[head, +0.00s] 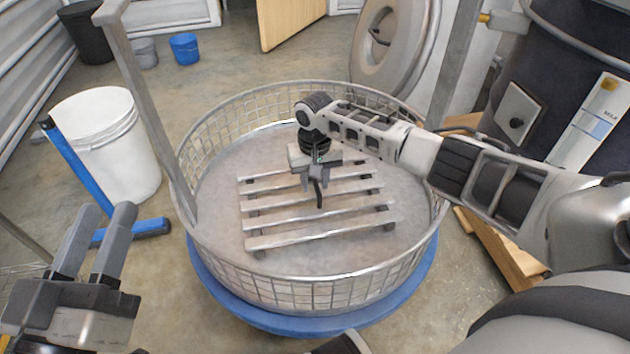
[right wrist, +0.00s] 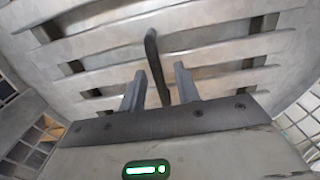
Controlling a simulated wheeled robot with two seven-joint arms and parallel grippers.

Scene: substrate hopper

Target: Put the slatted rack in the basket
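The slatted rack (head: 285,223) is grey with several parallel slats and short feet. It lies inside the round wire basket (head: 330,292), apparently flat on its floor. A dark curved handle (head: 319,195) rises from the middle of the rack. My right gripper (head: 317,181) is over the rack's middle, pointing down. In the right wrist view its fingers (right wrist: 159,84) are apart, with the handle (right wrist: 153,55) between them and gaps on both sides. The gripper hides part of the far slats. My left gripper (head: 107,210) is open and empty, outside the basket at the lower left.
The basket stands on a blue round base (head: 300,322) between grey uprights. A white bucket (head: 110,145) and a blue-handled tool (head: 78,168) are at left. A dark drum (head: 560,80) stands at right, near wooden boards (head: 500,250). A round lid (head: 390,50) is behind the basket.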

